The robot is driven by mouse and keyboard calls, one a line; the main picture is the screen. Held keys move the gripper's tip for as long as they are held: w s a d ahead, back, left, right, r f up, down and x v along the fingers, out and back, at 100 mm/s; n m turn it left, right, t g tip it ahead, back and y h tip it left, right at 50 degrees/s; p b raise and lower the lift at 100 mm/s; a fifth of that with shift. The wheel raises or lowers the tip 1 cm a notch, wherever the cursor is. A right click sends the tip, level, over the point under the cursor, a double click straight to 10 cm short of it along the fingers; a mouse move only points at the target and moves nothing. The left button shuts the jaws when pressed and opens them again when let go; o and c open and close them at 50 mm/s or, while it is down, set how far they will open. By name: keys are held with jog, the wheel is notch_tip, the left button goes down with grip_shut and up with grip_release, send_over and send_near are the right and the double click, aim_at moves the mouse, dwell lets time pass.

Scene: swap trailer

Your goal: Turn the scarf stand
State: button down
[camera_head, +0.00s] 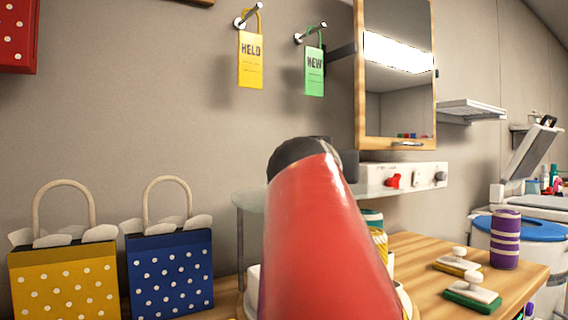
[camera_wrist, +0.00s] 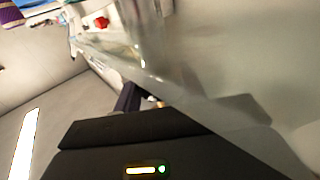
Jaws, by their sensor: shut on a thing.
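My gripper (camera_wrist: 132,98) shows in the wrist view as a dark body with a small lit bar, the jaws small and blurred above it. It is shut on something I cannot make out. In the head view my red arm fills the middle foreground and hides most of what is behind it, including the jaws. A teal band (camera_head: 373,218) and a yellow striped band (camera_head: 379,241) show just right of my arm, possibly scarves on the scarf stand. The rest of that stand is hidden.
A glass shelf (camera_head: 250,199) stands close around my arm. Yellow (camera_head: 65,280) and blue (camera_head: 170,272) dotted bags stand at left. A mirror cabinet (camera_head: 397,80) hangs above a white panel with a red knob (camera_head: 392,181). Brushes (camera_head: 472,297) and a purple roll (camera_head: 505,240) occupy the right counter.

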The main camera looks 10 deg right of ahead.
jog(key=shift+f, duration=0.1)
jog(key=c, duration=0.8)
grip_release()
jog(key=shift+c, duration=0.2)
